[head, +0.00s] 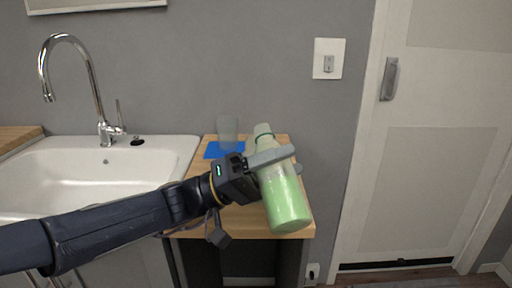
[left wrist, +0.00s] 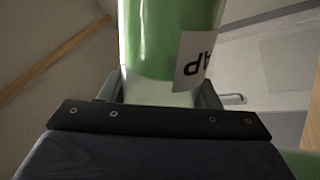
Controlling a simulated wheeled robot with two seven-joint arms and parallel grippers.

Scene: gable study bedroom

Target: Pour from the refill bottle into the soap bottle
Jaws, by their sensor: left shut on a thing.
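My left gripper (head: 278,157) is shut on the refill bottle (head: 284,199), a clear bottle with green liquid, gripped at its upper part. The bottle tilts a little, its top leaning left, and is in front of the wooden counter; I cannot tell whether it touches anything below. In the left wrist view the bottle (left wrist: 160,40) fills the top middle, with part of a white label. A translucent, empty-looking vessel (head: 227,129) stands upright on a blue mat (head: 213,151) behind the gripper; it may be the soap bottle. My right gripper is out of view.
A wooden counter (head: 240,218) lies under my gripper. A white sink (head: 95,165) with a chrome tap (head: 97,90) is to the left. A grey wall with a switch (head: 328,63) is behind, and a white door (head: 430,150) is to the right.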

